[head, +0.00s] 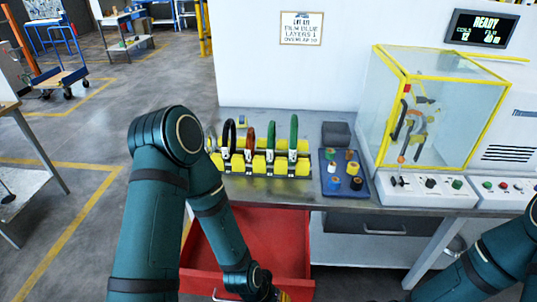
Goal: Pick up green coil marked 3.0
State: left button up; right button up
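Two green coils stand upright in a yellow-and-black rack (262,169) on the bench: one green coil (271,137) is right of centre, the other green coil (293,133) is at the right end. Small white tags show near the coils, but their print is too small to read, so I cannot tell which is marked 3.0. My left gripper (268,293) is low at the bottom edge, over the red drawer and well below the rack. It is mostly cut off, and its fingers are unclear. My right gripper is out of view; only its arm shows at bottom right.
A black coil (229,134) and a red-brown coil (250,136) share the rack. A blue tray (325,185) of coloured rolls sits right of it. A yellow-framed clear machine (450,75) stands further right. An open red drawer (290,235) juts out below the bench.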

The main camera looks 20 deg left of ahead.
aim_at(271, 147)
jog(key=j+z, duration=0.15)
jog(key=z, duration=0.25)
jog(key=j+z, duration=0.2)
jog(key=z, duration=0.15)
jog(key=j+z, duration=0.15)
jog(key=z, duration=0.25)
jog(key=k+j+z, duration=0.15)
jog(key=j, duration=0.15)
jog(key=k+j+z, duration=0.15)
jog(key=j, duration=0.15)
jog(key=j+z, duration=0.1)
jog(key=j, duration=0.2)
jog(key=k, duration=0.05)
